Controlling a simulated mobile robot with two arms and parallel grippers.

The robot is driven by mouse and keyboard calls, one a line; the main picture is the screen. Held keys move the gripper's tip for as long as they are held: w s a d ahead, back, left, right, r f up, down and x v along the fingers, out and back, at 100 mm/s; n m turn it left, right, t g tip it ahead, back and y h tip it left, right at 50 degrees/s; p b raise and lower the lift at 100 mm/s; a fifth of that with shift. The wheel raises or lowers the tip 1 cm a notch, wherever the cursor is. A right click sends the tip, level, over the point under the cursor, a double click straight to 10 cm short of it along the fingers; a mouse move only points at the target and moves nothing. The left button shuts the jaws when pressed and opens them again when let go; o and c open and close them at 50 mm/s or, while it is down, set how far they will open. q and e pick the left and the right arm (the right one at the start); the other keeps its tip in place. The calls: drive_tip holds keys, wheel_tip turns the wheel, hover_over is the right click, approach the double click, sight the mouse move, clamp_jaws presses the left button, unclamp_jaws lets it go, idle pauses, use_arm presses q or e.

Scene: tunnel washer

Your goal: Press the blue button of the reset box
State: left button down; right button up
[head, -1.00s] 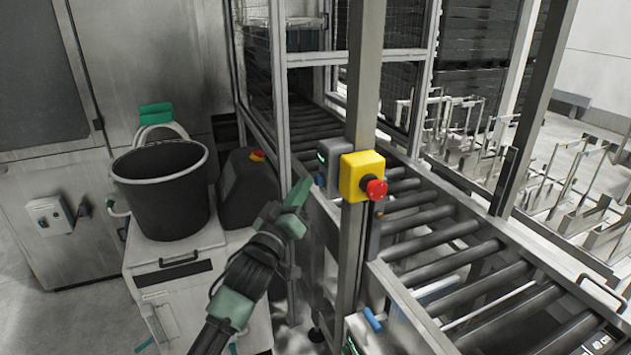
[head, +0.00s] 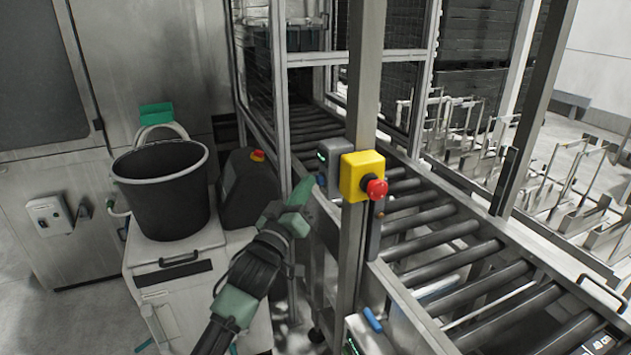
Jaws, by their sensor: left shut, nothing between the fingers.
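The reset box (head: 332,158) is a small grey box with a green-lit display on its left face, partly hidden behind the steel post. A blue button (head: 321,181) shows at its lower left. My left gripper (head: 303,190) is shut and empty, its green fingertips pointing up and to the right. In the picture the tips are just left of and slightly below the blue button, with a small gap; I cannot tell the depth between them. My right gripper is not in view.
A yellow box with a red emergency knob (head: 376,188) is on the steel post (head: 364,90), right of the reset box. The roller conveyor (head: 440,240) runs behind. A black bucket (head: 165,190) stands on the left cabinet. A dark box with a red knob (head: 245,190) is beside it.

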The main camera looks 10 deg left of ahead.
use_arm(q)
drive_tip(key=shift+w+d, duration=0.1)
drive_tip(key=shift+d, duration=0.05)
idle(0.5)
drive_tip(key=shift+s+a+p, duration=0.4)
drive_tip(key=shift+s+a, duration=0.15)
drive_tip(key=shift+a, duration=0.2)
drive_tip(key=shift+a, duration=0.1)
drive_tip(key=s+a+p, duration=0.1)
drive_tip(key=a, duration=0.1)
drive_tip(key=s+a, duration=0.1)
drive_tip(key=a, duration=0.1)
drive_tip(key=shift+s+p, duration=0.4)
drive_tip(key=shift+f, duration=0.1)
